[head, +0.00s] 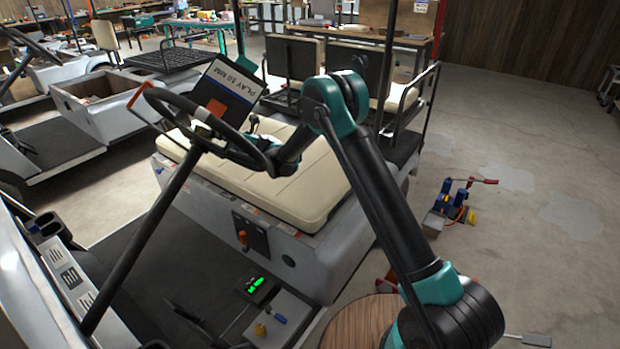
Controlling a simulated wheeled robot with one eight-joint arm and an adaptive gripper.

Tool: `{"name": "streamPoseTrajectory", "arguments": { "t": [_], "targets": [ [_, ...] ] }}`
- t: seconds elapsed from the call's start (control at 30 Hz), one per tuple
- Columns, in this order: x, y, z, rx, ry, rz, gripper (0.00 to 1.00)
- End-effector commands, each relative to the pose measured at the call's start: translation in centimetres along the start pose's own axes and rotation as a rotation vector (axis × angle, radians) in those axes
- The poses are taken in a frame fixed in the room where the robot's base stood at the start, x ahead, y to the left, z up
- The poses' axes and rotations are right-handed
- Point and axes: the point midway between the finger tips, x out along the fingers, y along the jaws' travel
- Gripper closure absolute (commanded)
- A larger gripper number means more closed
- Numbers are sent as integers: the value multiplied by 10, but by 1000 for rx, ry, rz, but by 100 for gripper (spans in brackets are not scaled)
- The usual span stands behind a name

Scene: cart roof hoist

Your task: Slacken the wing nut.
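I cannot make out a wing nut in the head view. My gripper (255,132) is at the end of my arm, beside the right rim of the black steering wheel (205,125) and above the cream seat of the cart. It is small, dark and partly hidden by the wheel and my wrist. I cannot tell whether its fingers are open or shut, or whether they touch anything.
The cream bench seat (285,180) lies under my wrist. On the cart floor are a box with a green display (257,290) and a small yellow part (261,330). A round wooden top (355,325) and a blue and red tool (455,203) are to the right. The right floor is mostly clear.

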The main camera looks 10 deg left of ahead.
Motion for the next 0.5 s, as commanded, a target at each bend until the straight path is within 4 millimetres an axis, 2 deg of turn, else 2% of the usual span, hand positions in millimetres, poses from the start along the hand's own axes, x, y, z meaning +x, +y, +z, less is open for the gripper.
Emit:
{"name": "streamPoseTrajectory", "arguments": {
  "t": [0.5],
  "targets": [
    [0, 1, 1, 184, -1, -488, 72]
  ]
}}
